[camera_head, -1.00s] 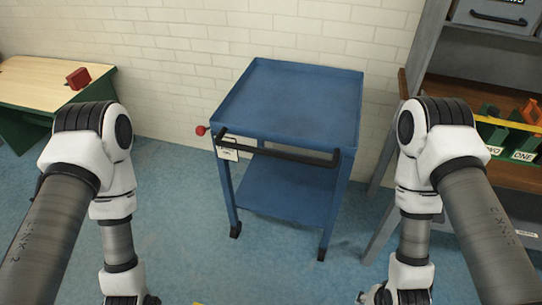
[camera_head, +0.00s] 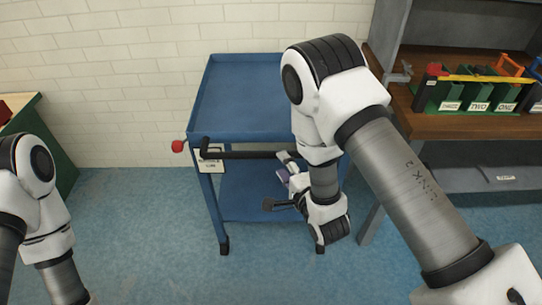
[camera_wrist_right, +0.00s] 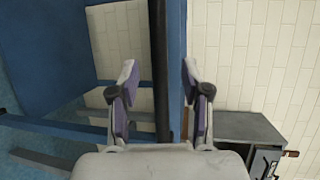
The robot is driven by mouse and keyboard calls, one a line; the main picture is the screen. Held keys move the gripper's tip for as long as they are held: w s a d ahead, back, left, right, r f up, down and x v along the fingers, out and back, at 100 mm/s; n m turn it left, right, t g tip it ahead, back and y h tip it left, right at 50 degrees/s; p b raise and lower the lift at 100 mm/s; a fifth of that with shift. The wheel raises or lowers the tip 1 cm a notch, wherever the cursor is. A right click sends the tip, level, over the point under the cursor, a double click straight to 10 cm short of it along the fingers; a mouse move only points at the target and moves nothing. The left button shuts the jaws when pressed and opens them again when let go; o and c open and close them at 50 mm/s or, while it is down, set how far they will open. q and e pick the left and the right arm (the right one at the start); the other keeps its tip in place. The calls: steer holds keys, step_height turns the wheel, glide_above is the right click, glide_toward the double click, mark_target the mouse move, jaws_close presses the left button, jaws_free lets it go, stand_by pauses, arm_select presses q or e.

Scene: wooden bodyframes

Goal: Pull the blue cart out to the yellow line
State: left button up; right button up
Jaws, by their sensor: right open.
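The blue cart (camera_head: 243,95) stands upright against the white brick wall, with a black bar handle (camera_head: 250,155) along its near side. A white label (camera_head: 209,161) and a red knob (camera_head: 178,147) are at its left front corner. My right gripper (camera_head: 283,184) is open at the right part of the handle, partly hidden by its own wrist. In the right wrist view, the black handle bar (camera_wrist_right: 161,45) runs between the two open fingers (camera_wrist_right: 160,98); I cannot tell if they touch it. My left gripper is out of view. No yellow line shows now.
A shelf unit (camera_head: 440,123) with green bins (camera_head: 475,96) stands to the right of the cart. A green-sided table (camera_head: 50,150) is at the left. The blue floor (camera_head: 140,240) in front of the cart is clear.

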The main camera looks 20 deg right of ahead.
mark_target(275, 157)
steer(key=x, duration=0.5)
steer(key=shift+w+a, duration=0.15)
steer(key=shift+a, duration=0.15)
steer(key=shift+w+d+f, duration=0.1)
steer(key=shift+w+f, duration=0.05)
steer(key=shift+w, duration=0.2)
jaws_close()
